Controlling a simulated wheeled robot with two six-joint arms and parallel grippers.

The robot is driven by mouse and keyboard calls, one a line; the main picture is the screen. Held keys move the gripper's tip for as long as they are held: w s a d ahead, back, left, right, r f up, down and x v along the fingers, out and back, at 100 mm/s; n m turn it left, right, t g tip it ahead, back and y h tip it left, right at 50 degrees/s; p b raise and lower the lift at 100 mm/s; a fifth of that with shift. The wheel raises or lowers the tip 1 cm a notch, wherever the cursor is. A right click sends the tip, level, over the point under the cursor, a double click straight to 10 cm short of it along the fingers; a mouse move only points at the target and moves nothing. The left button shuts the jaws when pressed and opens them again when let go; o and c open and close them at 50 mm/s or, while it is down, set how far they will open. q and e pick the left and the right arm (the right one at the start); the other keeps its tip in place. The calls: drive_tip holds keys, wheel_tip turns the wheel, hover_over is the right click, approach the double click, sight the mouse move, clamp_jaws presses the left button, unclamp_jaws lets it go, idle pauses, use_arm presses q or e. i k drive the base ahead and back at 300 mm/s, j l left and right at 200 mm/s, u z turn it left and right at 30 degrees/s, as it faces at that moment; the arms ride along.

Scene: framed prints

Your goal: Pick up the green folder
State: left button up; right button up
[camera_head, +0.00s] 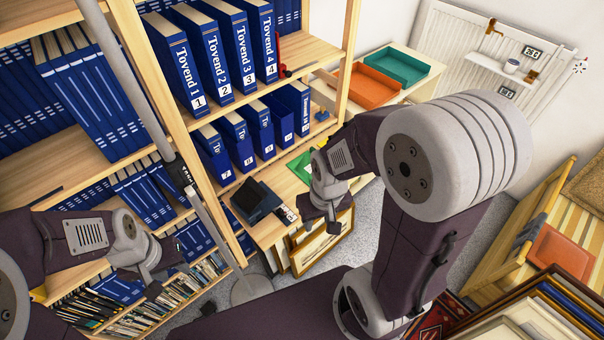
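A green folder (301,167) lies flat on the light wooden shelf surface near the middle of the view. My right arm covers its right part. My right gripper (332,222) points down in front of and below the folder, apart from it as seen here. Its fingers are small and I cannot tell whether they are open or shut. My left gripper (153,272) is at lower left, in front of the lower shelves of blue binders, far from the folder. Its finger state is also unclear.
Blue binders (238,50) fill the wooden shelves at left. A dark box (252,201) sits left of the folder. A framed print (322,243) leans below it. Orange (369,88) and teal (397,67) trays stand behind. More frames (545,312) lean at lower right.

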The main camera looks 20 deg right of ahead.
sight(301, 165)
drive_tip(key=i+l+u, duration=0.15)
drive_tip(key=l+u, duration=0.25)
drive_tip(key=l, duration=0.2)
drive_tip(key=i+l+u, duration=0.1)
drive_tip(key=l+u, duration=0.35)
drive_tip(key=l, duration=0.2)
drive_tip(key=l+u, duration=0.4)
drive_tip(key=l, duration=0.2)
